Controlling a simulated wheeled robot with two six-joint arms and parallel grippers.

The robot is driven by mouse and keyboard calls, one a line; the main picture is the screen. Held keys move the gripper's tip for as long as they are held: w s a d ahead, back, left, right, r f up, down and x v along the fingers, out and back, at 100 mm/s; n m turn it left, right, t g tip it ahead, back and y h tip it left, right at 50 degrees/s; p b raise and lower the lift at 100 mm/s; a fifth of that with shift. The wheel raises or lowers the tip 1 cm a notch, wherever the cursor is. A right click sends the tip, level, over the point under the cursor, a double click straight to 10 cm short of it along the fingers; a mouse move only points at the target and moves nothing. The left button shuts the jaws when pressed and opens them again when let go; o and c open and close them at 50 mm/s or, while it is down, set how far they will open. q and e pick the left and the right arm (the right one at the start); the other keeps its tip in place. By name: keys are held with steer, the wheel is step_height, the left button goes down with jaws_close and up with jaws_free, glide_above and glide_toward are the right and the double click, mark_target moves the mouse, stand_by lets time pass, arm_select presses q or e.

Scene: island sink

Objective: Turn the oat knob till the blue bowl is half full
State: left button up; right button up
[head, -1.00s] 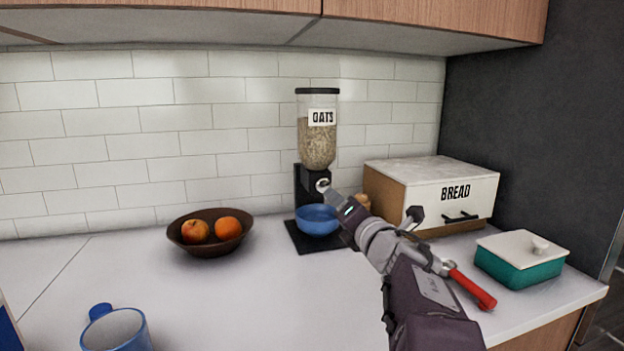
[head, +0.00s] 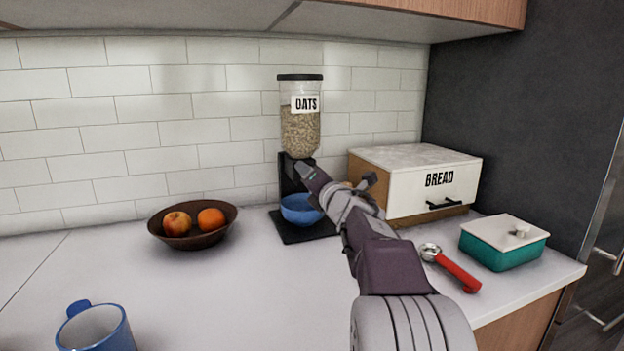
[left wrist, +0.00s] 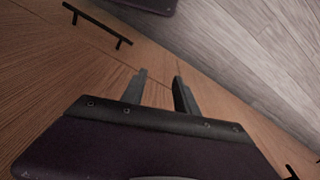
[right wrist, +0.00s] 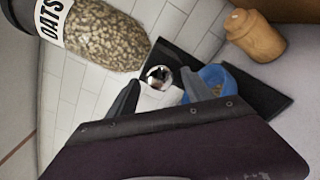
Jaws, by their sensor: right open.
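The oat dispenser (head: 300,130) stands against the tiled wall, with oats in its clear hopper. Its round silver knob (right wrist: 160,75) shows in the right wrist view; in the head view my gripper hides it. The blue bowl (head: 298,210) sits on the dispenser's black base below the outlet. In the right wrist view the bowl (right wrist: 212,72) is partly behind a finger, and a small brownish patch shows inside; its fill level is unclear. My right gripper (right wrist: 160,92) is open, its fingers on either side of the knob in that view; contact is unclear. My left gripper (left wrist: 160,90) is open and empty, facing wooden cabinet fronts.
The bread box (head: 415,182) stands right of the dispenser, with a wooden jar (right wrist: 255,38) near the base. A red-handled tool (head: 452,268) and a teal lidded dish (head: 503,245) lie at right. A fruit bowl (head: 195,238) and blue mug (head: 97,330) are at left.

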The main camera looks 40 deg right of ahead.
jaws_close()
steer(key=shift+m, duration=0.3)
steer(key=shift+m+p, duration=2.65)
steer(key=shift+m, duration=3.05)
